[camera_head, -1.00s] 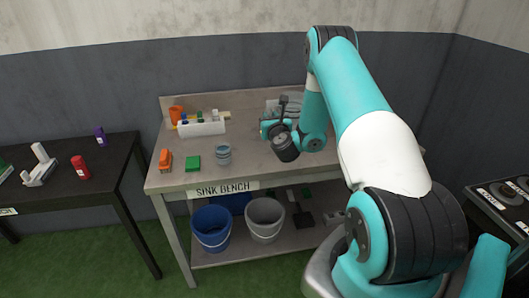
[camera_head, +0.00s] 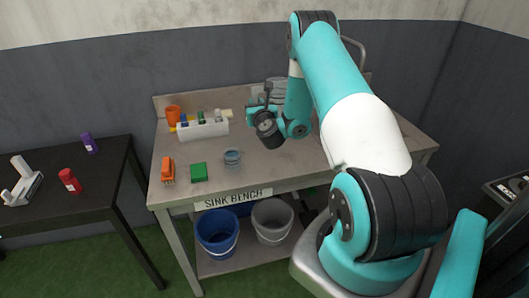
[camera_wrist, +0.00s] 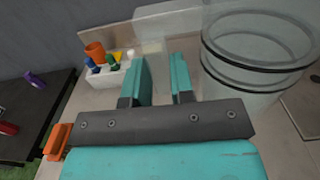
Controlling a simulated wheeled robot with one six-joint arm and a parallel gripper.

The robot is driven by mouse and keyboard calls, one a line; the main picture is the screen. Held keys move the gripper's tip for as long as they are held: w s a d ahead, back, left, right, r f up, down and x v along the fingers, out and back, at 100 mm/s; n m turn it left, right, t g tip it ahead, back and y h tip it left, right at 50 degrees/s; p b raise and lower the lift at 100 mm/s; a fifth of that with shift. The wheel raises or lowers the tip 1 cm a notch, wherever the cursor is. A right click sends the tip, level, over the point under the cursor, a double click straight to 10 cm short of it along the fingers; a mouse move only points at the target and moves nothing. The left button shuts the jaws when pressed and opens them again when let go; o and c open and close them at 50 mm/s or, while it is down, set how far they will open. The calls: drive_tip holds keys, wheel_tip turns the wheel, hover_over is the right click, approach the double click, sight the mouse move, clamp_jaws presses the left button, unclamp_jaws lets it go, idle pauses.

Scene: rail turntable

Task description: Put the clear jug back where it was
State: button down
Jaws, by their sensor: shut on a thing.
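The clear jug (camera_wrist: 258,50) is a large see-through cylinder with dark rings, at the right of the wrist view. In the head view its pale body (camera_head: 274,88) shows partly behind my wrist. My gripper (camera_wrist: 160,80) is shut on a clear part at the jug's side, which looks like its handle. The fingers stand left of the jug's body in the wrist view. I cannot tell whether the jug's base touches the sink bench (camera_head: 270,172).
On the bench stand a white caddy (camera_head: 203,130) with small bottles, an orange cup (camera_head: 173,113), an orange brush (camera_head: 168,169), a green sponge (camera_head: 199,172) and a ringed jar (camera_head: 232,157). Buckets (camera_head: 217,232) sit below. A black table (camera_head: 100,160) stands left. The bench's front middle is clear.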

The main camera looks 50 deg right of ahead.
wheel_tip(320, 180, down, 20)
drive_tip(key=b, duration=1.8)
drive_tip(key=shift+b, duration=0.3)
drive_tip(key=shift+r, duration=0.1)
drive_tip(key=c, duration=1)
unclamp_jaws()
